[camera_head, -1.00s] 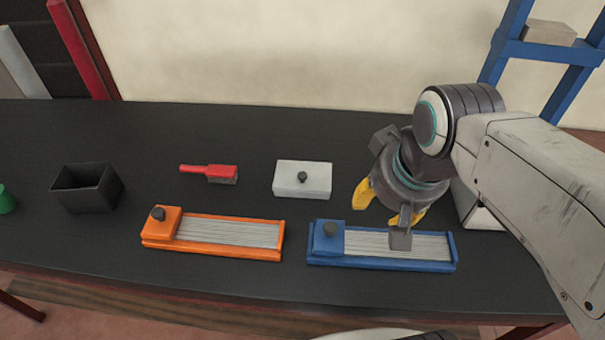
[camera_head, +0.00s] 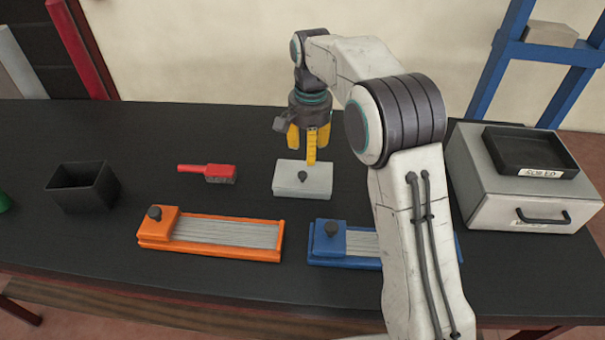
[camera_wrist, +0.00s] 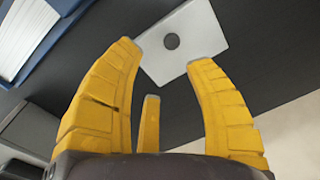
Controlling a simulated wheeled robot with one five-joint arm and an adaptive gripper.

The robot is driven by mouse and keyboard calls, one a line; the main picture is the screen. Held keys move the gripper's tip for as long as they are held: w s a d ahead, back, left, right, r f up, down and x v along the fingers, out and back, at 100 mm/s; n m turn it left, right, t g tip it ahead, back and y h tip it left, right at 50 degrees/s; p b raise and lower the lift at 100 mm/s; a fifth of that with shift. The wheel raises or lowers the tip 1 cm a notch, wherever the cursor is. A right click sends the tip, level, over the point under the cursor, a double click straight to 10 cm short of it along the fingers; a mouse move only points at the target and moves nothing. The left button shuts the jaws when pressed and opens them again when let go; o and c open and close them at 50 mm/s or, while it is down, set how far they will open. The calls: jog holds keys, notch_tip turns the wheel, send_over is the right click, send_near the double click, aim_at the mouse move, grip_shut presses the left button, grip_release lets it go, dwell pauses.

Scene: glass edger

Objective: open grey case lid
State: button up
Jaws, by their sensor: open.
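The grey case (camera_head: 317,188) is a pale flat box with a dark round knob (camera_head: 302,176) on top. It lies shut on the black table, behind the gap between the orange and blue units. My gripper (camera_head: 303,157) points down with its yellow fingers spread and empty, above the back of the case. In the wrist view the case (camera_wrist: 205,28) and its knob (camera_wrist: 172,41) show beyond the open fingertips. I cannot tell the exact height of the fingers over the lid.
An orange slide unit (camera_head: 210,248) and a blue one (camera_head: 322,258) lie in front; my arm covers part of the blue one. A red brush (camera_head: 208,171) and black bin (camera_head: 84,187) are left. A grey drawer box (camera_head: 490,200) bears a black tray (camera_head: 529,145) at right.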

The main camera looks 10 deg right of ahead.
aim_at(303, 174)
jog(key=shift+w+a+f, duration=0.25)
jog(key=shift+w+f, duration=0.1)
jog(key=shift+f, duration=0.2)
jog(key=shift+w+a+f, duration=0.25)
jog(key=shift+w+f, duration=0.05)
jog(key=shift+f, duration=0.25)
jog(key=shift+w+a+f, duration=0.15)
jog(key=shift+f, duration=0.4)
jog(key=shift+m, duration=0.3)
jog(key=shift+f, duration=3.45)
grip_shut()
